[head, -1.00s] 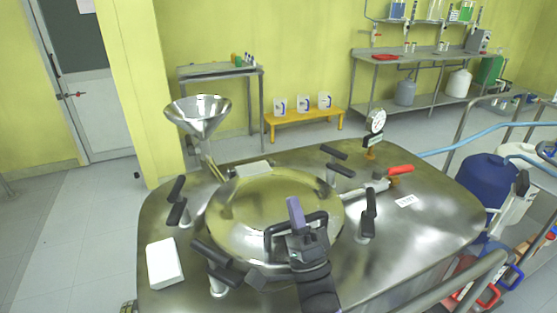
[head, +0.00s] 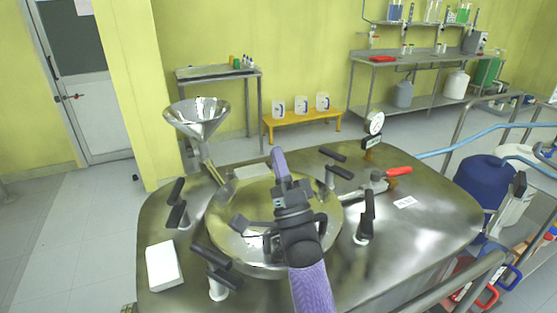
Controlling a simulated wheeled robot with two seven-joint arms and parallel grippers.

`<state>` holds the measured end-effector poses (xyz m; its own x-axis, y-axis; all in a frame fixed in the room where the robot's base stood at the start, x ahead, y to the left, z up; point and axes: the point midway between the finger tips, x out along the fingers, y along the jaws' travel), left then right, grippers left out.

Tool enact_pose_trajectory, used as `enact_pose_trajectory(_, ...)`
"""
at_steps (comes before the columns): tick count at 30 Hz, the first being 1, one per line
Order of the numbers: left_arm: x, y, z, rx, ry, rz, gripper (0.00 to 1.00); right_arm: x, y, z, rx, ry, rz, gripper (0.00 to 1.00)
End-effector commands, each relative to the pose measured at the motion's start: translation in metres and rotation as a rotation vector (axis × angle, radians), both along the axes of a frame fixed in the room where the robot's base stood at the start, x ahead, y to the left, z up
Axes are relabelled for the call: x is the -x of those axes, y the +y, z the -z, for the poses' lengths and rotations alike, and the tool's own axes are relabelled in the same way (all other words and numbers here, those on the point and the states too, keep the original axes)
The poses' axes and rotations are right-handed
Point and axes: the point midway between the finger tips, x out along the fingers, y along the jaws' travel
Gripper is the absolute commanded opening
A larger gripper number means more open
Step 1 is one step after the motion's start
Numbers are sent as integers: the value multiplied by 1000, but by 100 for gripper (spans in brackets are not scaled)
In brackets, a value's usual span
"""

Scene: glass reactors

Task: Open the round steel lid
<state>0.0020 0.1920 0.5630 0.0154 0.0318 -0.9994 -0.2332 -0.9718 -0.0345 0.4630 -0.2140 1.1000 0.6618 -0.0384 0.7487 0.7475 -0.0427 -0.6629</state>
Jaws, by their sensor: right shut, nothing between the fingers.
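The round steel lid (head: 228,205) lies flat and closed on the steel reactor top, reflecting the yellow wall. Its dark bar handle (head: 268,243) is partly hidden behind my right arm. My right gripper (head: 240,222) is over the lid, left of my wrist, with its fingers shut and nothing held. It appears apart from the handle, but the exact gap is hard to judge. Several black-handled clamps, one at the front left (head: 212,258) and one at the right (head: 367,215), stand around the lid's rim. My left gripper is not in view.
A steel funnel (head: 198,117) stands behind the lid at left. A white box (head: 163,267) lies at the front left of the reactor top. A pressure gauge (head: 375,123) and red-handled valve (head: 397,171) are at the right. Steel railings (head: 475,283) border the right side.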

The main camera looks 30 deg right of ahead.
Motion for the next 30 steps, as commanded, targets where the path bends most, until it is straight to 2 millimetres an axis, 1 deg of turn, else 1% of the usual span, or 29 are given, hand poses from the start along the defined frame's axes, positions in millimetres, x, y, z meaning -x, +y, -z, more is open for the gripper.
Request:
enact_pose_trajectory(5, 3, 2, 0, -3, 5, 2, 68, 0, 0, 0, 0, 0, 0, 0)
enact_pose_trajectory(17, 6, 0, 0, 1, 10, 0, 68, 0, 0, 0, 0, 0, 0, 0)
enact_pose_trajectory(23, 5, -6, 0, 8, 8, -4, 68, 0, 0, 0, 0, 0, 0, 0)
enact_pose_trajectory(30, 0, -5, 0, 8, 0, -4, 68, 0, 0, 0, 0, 0, 0, 0)
